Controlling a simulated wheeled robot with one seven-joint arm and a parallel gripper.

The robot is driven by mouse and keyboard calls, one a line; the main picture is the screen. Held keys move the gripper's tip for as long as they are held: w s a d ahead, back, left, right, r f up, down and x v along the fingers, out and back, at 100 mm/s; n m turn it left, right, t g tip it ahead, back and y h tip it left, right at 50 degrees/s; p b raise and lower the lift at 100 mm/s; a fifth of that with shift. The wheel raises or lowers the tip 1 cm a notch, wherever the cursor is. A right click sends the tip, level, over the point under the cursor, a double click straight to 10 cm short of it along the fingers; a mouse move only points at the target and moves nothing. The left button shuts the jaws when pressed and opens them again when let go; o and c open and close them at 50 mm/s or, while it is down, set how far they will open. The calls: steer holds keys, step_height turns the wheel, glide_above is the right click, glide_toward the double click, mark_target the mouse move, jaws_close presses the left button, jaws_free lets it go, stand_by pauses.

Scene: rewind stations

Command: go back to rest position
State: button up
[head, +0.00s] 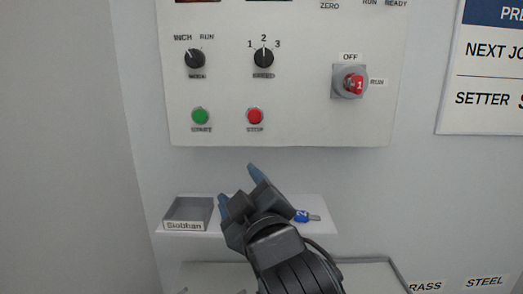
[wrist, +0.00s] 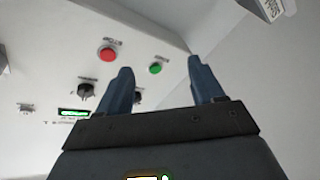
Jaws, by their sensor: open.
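My gripper (head: 241,180) is open, with nothing between its blue-grey fingers. In the head view it is below the control panel (head: 300,122) and in front of a small white shelf (head: 180,236). In the wrist view both fingers of my gripper (wrist: 158,88) stand apart, with the panel (wrist: 40,60) behind them. The panel carries a green START button (head: 200,116), a red STOP button (head: 255,116), two black knobs, and a grey switch (head: 349,81) with a red key-like piece marked 1 in it.
A grey tray (head: 187,212) labelled Siobhan sits on the shelf's left. A blue-tagged key (head: 308,217) lies on the shelf, right of my gripper. A wider tray or bench (head: 375,272) is below, partly hidden by my arm. A sign (head: 488,90) hangs at right.

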steer(key=s+d+f+m+h, duration=0.2)
steer(key=s+d+f+m, duration=0.3)
steer(key=s+f, duration=0.45)
steer(key=s+d+f+m+h, duration=0.1)
steer(key=s+d+f+m, duration=0.1)
steer(key=s+d+f, duration=0.7)
steer(key=s+d+m+g+h, duration=0.1)
steer(key=s+d+m, duration=0.1)
steer(key=s, duration=0.7)
steer(key=s+d+m+h, duration=0.1)
steer(key=s+d+m, duration=0.1)
steer(key=s+d, duration=0.3)
steer(key=s+d+m+g+h, duration=0.1)
steer(key=s+d, duration=0.3)
steer(key=s, duration=0.8)
steer(key=shift+s+r+m+g+h, duration=0.2)
steer(key=shift+s+m+g+h, duration=0.1)
steer(key=shift+s+m, duration=0.1)
